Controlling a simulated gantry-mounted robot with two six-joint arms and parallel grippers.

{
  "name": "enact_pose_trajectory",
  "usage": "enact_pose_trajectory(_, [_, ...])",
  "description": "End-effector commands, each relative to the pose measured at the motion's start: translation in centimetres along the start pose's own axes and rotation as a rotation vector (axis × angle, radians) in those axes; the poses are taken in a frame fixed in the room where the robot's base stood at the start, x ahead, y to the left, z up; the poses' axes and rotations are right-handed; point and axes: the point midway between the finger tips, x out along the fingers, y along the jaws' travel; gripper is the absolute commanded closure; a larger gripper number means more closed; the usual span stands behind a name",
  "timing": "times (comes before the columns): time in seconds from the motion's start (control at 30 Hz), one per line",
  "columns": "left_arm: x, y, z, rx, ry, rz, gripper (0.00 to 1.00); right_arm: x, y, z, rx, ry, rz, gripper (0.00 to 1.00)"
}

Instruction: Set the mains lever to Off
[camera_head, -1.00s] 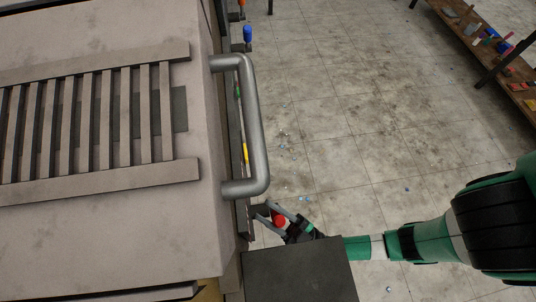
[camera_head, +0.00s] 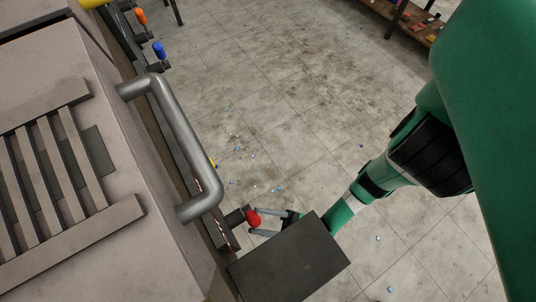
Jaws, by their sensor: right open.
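A lever with a red knob (camera_head: 253,218) sticks out from the side of the grey machine, below the big metal handle. I take it for the mains lever; no label is readable. My right gripper (camera_head: 258,222) is open, with its fingers just beside the red knob. I cannot tell whether they touch it. A dark flat block (camera_head: 290,262) hides part of the gripper's near side. My left gripper is not in view.
The grey machine (camera_head: 75,230) fills the left side, with a bent metal handle (camera_head: 190,140) close to the red knob. Levers with blue (camera_head: 158,48) and orange (camera_head: 141,16) knobs stand farther along. A shelf (camera_head: 415,22) is at the top right. Open floor lies between.

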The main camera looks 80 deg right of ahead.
Motion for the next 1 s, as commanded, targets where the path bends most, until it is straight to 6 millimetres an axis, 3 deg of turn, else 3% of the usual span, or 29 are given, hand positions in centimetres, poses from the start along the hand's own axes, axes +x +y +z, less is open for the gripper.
enact_pose_trajectory(0.3, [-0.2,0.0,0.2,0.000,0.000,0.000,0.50,-2.1,-0.1,0.0,0.002,0.001,-0.003,0.49])
enact_pose_trajectory(1.0, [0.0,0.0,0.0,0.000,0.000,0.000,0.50,-2.0,0.0,-0.3,0.001,0.005,-0.005,0.49])
